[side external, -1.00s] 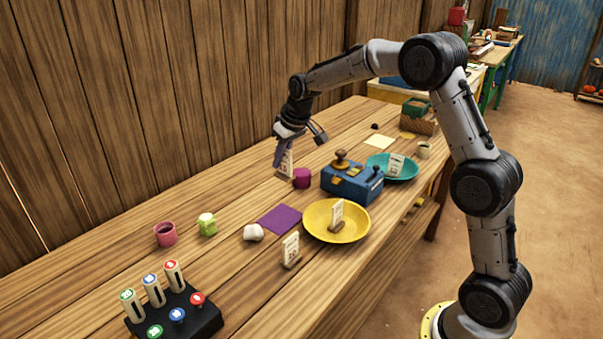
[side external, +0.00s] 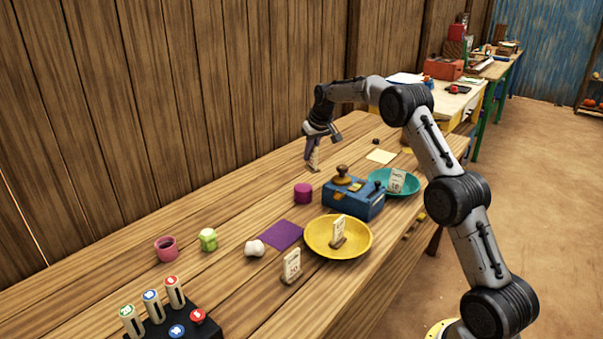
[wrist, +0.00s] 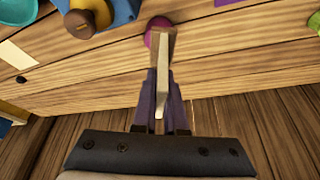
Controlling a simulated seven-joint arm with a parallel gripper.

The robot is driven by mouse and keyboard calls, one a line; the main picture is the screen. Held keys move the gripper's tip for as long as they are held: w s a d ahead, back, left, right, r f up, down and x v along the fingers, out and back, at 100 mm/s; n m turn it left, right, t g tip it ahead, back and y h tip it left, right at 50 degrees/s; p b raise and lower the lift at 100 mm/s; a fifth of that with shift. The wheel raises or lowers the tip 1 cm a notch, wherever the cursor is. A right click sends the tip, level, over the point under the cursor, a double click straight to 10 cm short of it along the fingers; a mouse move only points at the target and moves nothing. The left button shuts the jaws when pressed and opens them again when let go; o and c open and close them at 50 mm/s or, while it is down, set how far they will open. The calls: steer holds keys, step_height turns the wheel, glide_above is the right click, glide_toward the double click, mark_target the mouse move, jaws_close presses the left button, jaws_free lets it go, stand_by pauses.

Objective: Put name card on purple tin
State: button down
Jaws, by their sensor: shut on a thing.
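The purple tin (side external: 303,193) is a short magenta cylinder standing on the wooden table, left of the blue box. It also shows at the top of the wrist view (wrist: 156,23), partly covered by what I hold. My gripper (side external: 312,158) is beyond the tin, slightly right of it in the side view, and apart from it. Its purple fingers are shut on a name card (wrist: 163,78), a cream slab with a brown wooden foot. In the side view the fingers mostly hide the card. The height of the card above the table is hard to tell.
A blue box (side external: 352,198) with knobs stands right of the tin. Other cards stand on the yellow plate (side external: 318,243), the teal plate (side external: 410,185) and the table (side external: 291,266). A purple sheet (side external: 282,234) lies nearer. Table left of the tin is clear.

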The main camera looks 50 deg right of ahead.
steer(key=w+d+f, duration=0.1)
steer(key=f, duration=0.1)
steer(key=w+f, duration=0.2)
steer(key=w+d+f, duration=0.1)
steer(key=w+f, duration=0.1)
steer(key=shift+w+d+f, duration=0.1)
steer(key=shift+w+d, duration=0.1)
steer(key=shift+d, duration=0.1)
steer(key=shift+w+f, duration=0.1)
steer(key=shift+f, duration=1.55)
steer(key=c, duration=1)
jaws_free()
steer(key=shift+f, duration=0.15)
